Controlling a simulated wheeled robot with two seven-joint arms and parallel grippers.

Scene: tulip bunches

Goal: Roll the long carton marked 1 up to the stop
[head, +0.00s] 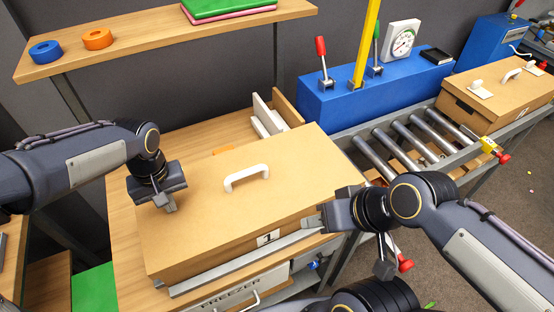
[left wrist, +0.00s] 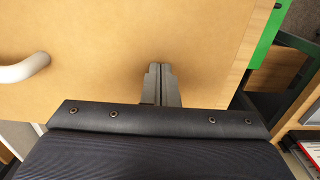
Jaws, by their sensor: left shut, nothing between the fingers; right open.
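The long tan carton marked 1 (head: 205,192) lies on the wooden bench, with a white handle (head: 247,177) on top and its label on the front face. It fills much of the left wrist view (left wrist: 110,50). My left gripper (head: 168,207) is shut and empty over the carton's left end; its fingertips also show in the left wrist view (left wrist: 160,75). I cannot tell whether they touch it. My right gripper (head: 314,221) is open at the carton's front right corner, near the label. A yellow piece with a red knob (head: 490,147), possibly the stop, sits beside the rollers.
Bare rollers (head: 402,143) run right from the bench to another carton (head: 500,95) with white fittings. A blue box (head: 370,92) with levers, a yellow post and a dial stands behind them. A shelf (head: 150,38) with tape rolls hangs at the upper left.

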